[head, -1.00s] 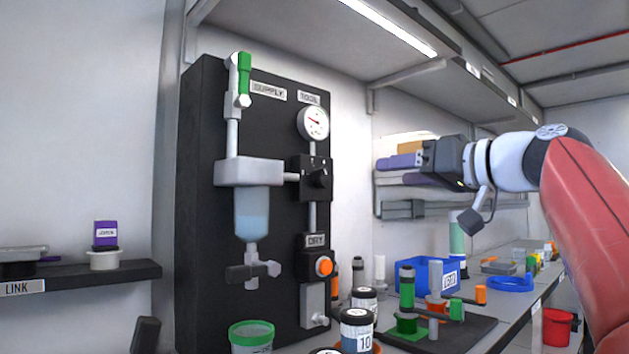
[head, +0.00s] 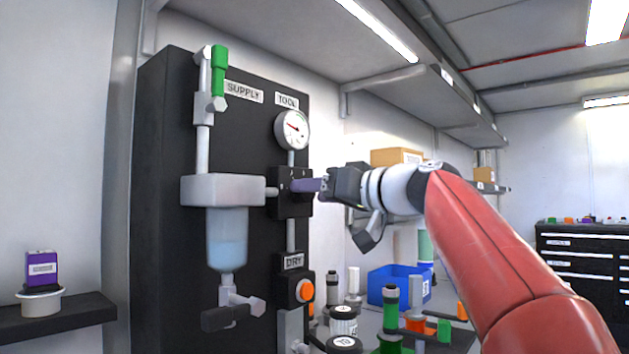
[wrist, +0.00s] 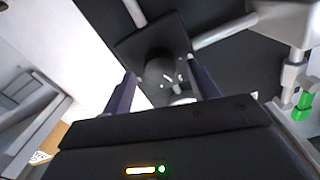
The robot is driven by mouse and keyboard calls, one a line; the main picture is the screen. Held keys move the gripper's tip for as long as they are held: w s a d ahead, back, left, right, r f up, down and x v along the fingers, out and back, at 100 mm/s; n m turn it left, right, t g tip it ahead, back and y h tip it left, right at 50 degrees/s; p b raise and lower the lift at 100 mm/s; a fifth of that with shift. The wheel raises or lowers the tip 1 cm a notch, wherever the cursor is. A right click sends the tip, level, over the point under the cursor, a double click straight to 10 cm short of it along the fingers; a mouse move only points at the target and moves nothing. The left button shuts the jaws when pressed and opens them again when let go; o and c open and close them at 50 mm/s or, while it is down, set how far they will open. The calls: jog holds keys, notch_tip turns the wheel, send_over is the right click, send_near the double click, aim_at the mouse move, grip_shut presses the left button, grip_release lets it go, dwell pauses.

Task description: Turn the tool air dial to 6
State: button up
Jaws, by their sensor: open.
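The tool air dial is a black knob on a square black block (head: 285,197), below a round white gauge (head: 292,130) under the TOOL label. My gripper (head: 308,185) is at the block's front right, its purple fingers pointing at the dial. The fingers hide the knob in the head view. In the wrist view the dark knob (wrist: 160,72) lies between and beyond the two spread fingers of my gripper (wrist: 163,88). I cannot tell whether they touch it. White marks show beside the knob, but the numbers are too small to read.
A pipe joins the block to the white filter head (head: 222,188) on the left, with a clear bowl below. A green supply handle (head: 218,72) is at upper left. An orange button (head: 305,291) sits below the DRY label. Jars and a blue bin (head: 398,285) stand at lower right.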

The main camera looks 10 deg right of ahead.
jog(key=shift+w+a, duration=0.25)
jog(key=shift+w, duration=0.05)
jog(key=c, duration=1)
jog(key=shift+m, duration=0.3)
jog(key=shift+d+f+m, duration=0.1)
jog(key=shift+m, duration=9.5)
